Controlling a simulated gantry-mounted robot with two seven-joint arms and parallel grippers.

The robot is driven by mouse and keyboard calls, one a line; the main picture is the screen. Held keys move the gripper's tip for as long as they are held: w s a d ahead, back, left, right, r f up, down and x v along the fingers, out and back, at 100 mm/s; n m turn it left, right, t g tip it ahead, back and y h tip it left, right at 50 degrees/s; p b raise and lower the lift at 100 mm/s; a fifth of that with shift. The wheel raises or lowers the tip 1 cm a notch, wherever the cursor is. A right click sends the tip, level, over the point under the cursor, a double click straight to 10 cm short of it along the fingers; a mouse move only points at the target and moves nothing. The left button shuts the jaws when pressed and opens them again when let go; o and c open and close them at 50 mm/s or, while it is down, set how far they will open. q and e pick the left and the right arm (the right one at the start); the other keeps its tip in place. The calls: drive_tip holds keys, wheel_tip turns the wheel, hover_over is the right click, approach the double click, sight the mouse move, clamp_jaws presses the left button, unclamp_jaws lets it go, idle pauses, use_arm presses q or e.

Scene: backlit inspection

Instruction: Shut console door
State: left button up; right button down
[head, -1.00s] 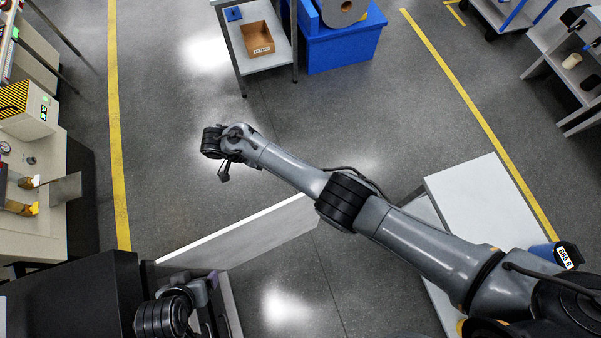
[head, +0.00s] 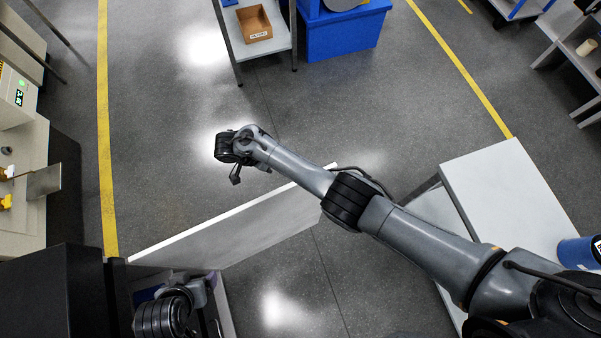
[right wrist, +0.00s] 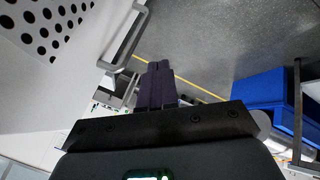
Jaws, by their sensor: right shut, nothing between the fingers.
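The console door (head: 250,232) is a white panel standing open at a wide angle from the dark console (head: 50,295) at lower left. My right arm reaches across above its free end. The right wrist is beyond the door's far side, with its fingertips not clear there. In the right wrist view the right gripper (right wrist: 157,82) is shut and empty. A grey bar handle (right wrist: 125,38) on a pale panel with round holes (right wrist: 45,20) shows left of the fingers; contact cannot be told. My left gripper (head: 203,288) is by the console opening, its fingers unclear.
A shelf table (head: 237,45) with a cardboard box (head: 254,22) and a blue bin (head: 340,38) stand at the top. A pale table (head: 510,195) is at right and a bench (head: 30,225) at left. The floor beyond the door is clear.

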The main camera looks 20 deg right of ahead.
drive_tip(key=s+d+f+p, duration=0.1)
drive_tip(key=s+d+f, duration=0.3)
drive_tip(key=d, duration=0.2)
drive_tip(key=shift+f+p, duration=0.3)
drive_tip(key=shift+f, duration=0.1)
